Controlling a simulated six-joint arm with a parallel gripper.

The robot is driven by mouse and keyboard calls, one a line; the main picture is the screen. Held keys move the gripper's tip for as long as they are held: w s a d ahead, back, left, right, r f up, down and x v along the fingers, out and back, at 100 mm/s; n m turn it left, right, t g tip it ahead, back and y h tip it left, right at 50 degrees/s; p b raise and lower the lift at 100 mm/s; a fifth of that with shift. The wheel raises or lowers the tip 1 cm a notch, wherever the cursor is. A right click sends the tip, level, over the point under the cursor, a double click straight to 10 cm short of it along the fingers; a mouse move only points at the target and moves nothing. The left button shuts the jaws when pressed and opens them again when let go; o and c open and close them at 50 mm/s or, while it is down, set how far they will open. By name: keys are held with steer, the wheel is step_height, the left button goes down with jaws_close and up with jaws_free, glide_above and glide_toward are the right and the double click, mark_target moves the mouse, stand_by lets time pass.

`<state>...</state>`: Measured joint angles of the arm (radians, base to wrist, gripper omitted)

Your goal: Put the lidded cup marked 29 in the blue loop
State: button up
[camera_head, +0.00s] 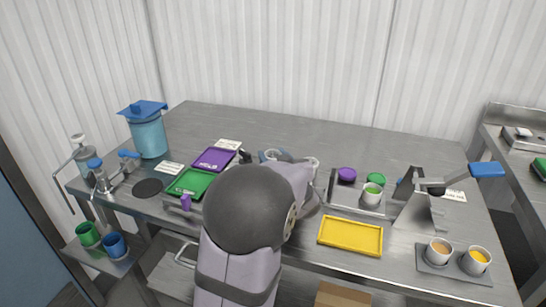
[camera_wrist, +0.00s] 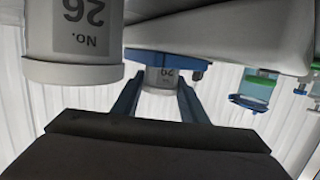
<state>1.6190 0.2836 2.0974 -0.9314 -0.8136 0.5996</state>
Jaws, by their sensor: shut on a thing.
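In the wrist view my gripper (camera_wrist: 158,85) has two blue fingers, shut on a pale cup (camera_wrist: 160,77) with a grey number label. The label looks upside down and is too small to read surely; it may be 29. A blue piece (camera_wrist: 150,54) crosses just above this cup; I cannot tell whether it is the loop, or whether it goes around the cup. A larger-looking pale cup (camera_wrist: 75,72), whose label seems to read 26, is close at the upper left. In the head view my own arm hides the gripper and the held cup.
On the table are a purple tray (camera_head: 214,159), a green tray (camera_head: 190,183) and a yellow tray (camera_head: 350,236). A blue-lidded container (camera_head: 148,138) stands at the back left. Two filled cups (camera_head: 439,251) stand at the front right. The back of the table is clear.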

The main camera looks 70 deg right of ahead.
steer(key=shift+f, duration=0.2)
steer(key=o, duration=1.1)
steer(key=shift+r, duration=0.2)
steer(key=shift+s+a+r, duration=0.1)
steer(key=shift+s+a, duration=0.05)
steer(key=p+v, duration=0.1)
steer(key=v, duration=1)
steer(key=shift+s+a, duration=0.15)
steer(key=shift+a, duration=0.15)
